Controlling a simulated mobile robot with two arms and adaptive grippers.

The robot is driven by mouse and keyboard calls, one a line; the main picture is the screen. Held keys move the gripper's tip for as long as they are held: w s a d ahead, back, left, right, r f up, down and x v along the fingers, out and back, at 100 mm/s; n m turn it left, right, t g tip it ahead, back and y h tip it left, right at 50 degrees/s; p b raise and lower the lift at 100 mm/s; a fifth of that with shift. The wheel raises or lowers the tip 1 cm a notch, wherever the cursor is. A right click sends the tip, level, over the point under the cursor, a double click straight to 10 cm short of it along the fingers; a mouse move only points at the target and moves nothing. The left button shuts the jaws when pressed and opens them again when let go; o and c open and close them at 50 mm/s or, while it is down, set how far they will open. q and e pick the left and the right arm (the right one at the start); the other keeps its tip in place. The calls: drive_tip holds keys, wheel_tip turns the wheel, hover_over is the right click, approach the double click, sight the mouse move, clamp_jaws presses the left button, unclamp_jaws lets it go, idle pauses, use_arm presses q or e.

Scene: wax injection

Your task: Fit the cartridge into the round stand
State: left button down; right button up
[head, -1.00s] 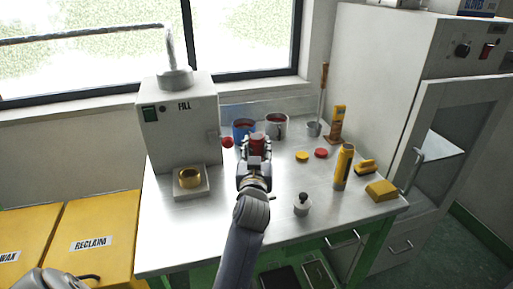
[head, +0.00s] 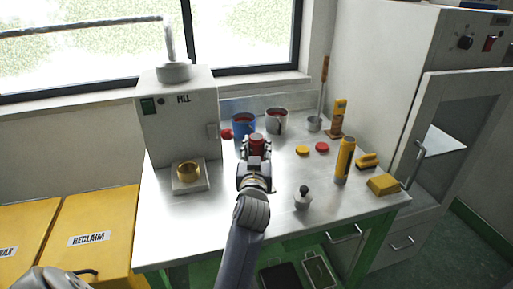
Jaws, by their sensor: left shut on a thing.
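My left gripper (head: 256,152) is above the middle of the metal table, shut on a dark red cylinder that looks like the cartridge (head: 257,141). The cartridge appears upright; its lower part is hidden by the gripper. A round brass-coloured cup on a pale square plate, which looks like the round stand (head: 188,171), sits to the left, in front of the white FILL machine. It is apart from the cartridge, and no cartridge shows in it. My right gripper is not in view.
The FILL machine (head: 178,118) stands at the back left of the table (head: 225,225). A blue pot (head: 243,125) and a grey pot (head: 276,121) stand behind the gripper. A yellow cylinder (head: 344,161), a small knobbed weight (head: 303,199) and a yellow block (head: 382,185) are to the right.

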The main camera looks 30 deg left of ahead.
use_arm(q)
drive_tip(key=shift+f+b, duration=0.3)
drive_tip(key=shift+f, duration=0.1)
drive_tip(key=c, duration=1)
unclamp_jaws()
wheel_tip(320, 180, up, 10)
drive_tip(key=shift+r, duration=0.1)
